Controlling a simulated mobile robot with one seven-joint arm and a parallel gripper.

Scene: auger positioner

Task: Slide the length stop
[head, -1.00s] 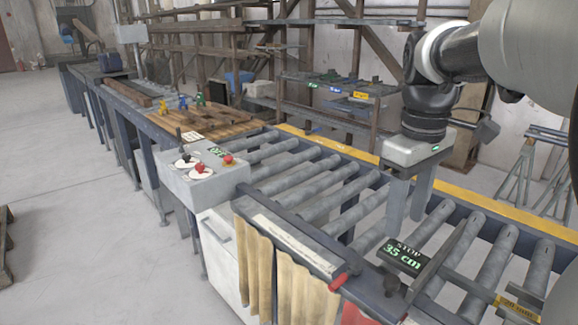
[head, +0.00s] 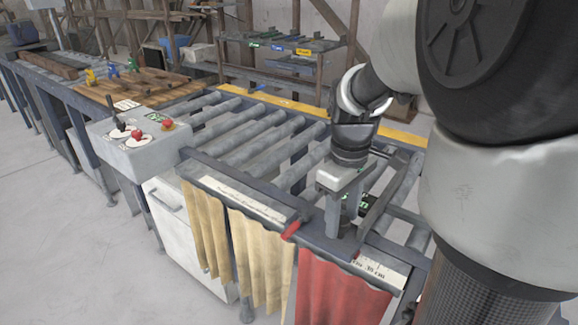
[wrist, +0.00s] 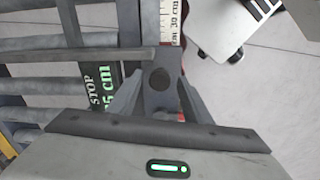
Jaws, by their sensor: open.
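The length stop is a dark bar across the roller bed with a green-lit display, partly hidden by my gripper in the head view. In the wrist view its display (wrist: 102,88) shows "STOP" and a figure ending in "5 cm". The stop's round dark knob (wrist: 160,78) sits on a grey block at the front rail. My gripper (head: 341,226) is down at the front rail. In the wrist view the open fingers (wrist: 160,95) stand on either side of the knob. Whether they touch it I cannot tell.
A white scale (head: 240,200) runs along the front rail. A red handle (head: 291,229) sticks out left of my gripper. Yellow curtains (head: 262,268) and a red curtain (head: 335,290) hang below. A control box (head: 138,145) stands at left. The rollers (head: 270,143) are bare.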

